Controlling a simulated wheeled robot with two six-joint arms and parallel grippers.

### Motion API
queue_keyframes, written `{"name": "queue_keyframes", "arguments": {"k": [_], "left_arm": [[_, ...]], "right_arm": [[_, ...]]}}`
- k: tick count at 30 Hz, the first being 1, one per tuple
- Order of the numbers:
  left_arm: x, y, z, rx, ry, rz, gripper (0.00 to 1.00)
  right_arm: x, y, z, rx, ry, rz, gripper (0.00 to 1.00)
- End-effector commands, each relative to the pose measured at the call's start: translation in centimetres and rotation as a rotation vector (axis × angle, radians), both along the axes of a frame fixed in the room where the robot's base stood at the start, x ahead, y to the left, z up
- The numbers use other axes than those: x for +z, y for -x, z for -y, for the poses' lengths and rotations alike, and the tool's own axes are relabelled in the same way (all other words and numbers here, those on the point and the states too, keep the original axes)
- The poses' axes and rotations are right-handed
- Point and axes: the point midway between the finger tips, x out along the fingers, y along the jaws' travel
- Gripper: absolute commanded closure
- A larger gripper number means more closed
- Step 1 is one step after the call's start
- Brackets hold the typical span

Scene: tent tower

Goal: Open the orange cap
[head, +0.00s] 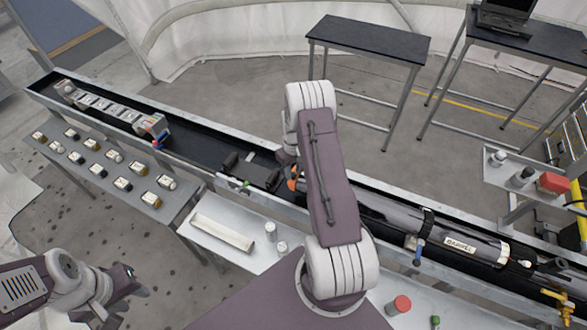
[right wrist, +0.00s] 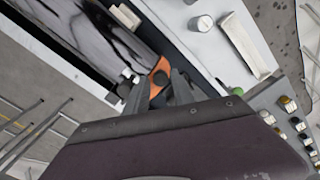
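The orange cap (head: 293,183) is on the end of the long dark cylinder labelled "BARREL" (head: 400,218), mostly hidden behind my right arm in the head view. In the right wrist view the orange cap (right wrist: 162,68) lies between the two grey fingers of my right gripper (right wrist: 160,82), with a dark round spot in its middle. I cannot tell whether the fingers touch it. The head view hides these fingers behind the arm. My left gripper (head: 115,290) hangs at the lower left, far from the cap; its finger gap is unclear.
The barrel lies in a long black trough (head: 200,150) with metal rails. A side table (head: 160,207) with several small labelled items stands at the left. A white tray (head: 222,232) and two white jars lie in front. A red-capped jar (head: 400,304) is lower right.

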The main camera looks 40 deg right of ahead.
Motion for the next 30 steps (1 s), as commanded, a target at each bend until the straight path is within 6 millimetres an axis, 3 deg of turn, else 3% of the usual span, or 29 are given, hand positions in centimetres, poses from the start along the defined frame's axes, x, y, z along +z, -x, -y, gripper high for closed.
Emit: {"name": "queue_keyframes", "arguments": {"k": [7,10,30], "left_arm": [[-0.01,0.0,0.0,0.0,0.0,0.0,0.64],[-0.01,0.0,0.0,0.0,0.0,0.0,0.64],[0.0,0.0,0.0,0.0,0.0,0.0,0.64]], "right_arm": [[-0.18,-0.01,-0.01,0.0,0.0,0.0,0.73],[-0.16,0.0,-0.01,0.0,0.0,0.0,1.0],[-0.11,0.02,0.0,0.0,0.0,-0.001,1.0]]}}
